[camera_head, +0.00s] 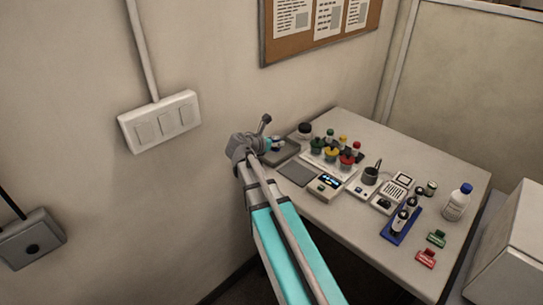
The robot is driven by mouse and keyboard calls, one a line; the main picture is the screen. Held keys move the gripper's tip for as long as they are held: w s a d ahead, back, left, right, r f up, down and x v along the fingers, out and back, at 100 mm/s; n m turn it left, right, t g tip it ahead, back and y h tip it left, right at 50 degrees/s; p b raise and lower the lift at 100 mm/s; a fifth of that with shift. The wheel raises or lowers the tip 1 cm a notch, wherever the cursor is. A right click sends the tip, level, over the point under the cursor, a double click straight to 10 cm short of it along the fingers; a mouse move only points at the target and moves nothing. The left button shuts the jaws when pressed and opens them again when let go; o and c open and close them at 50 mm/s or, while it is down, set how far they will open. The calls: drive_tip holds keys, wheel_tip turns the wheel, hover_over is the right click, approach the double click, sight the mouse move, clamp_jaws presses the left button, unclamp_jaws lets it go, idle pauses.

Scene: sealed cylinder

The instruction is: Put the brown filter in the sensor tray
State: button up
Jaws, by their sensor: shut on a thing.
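My gripper (268,143) is at the far left end of the table, beside or just above a dark grey tray (287,156). It is small in view and partly covered by my own wrist. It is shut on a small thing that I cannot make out. The dark tray may be the sensor tray, and a flat grey plate (297,174) lies just in front of it. I cannot pick out the brown filter anywhere on the table, and I cannot tell whether it is the thing in my gripper.
A white rack (316,158) with several coloured-capped items stands right of the dark tray. Small instruments (327,187), a blue rack (398,233), a white bottle (457,202), and green (436,239) and red (426,259) pieces follow rightward. The wall is close on the left.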

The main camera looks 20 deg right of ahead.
drive_tip(key=b, duration=0.6)
hover_over(273, 158)
drive_tip(key=f, duration=0.6)
drive_tip(key=shift+s+a, duration=0.2)
drive_tip(key=shift+s, duration=0.2)
drive_tip(key=shift+w+d+f, duration=0.1)
drive_tip(key=shift+w+f, duration=0.25)
drive_tip(key=shift+f, duration=0.15)
drive_tip(key=shift+w+f+b, duration=0.1)
drive_tip(key=shift+f+b, duration=0.25)
drive_tip(key=shift+b, duration=0.25)
drive_tip(key=shift+f+b, duration=1.2)
drive_tip(key=shift+f, duration=0.2)
drive_tip(key=o, duration=1)
drive_tip(key=shift+r, duration=0.1)
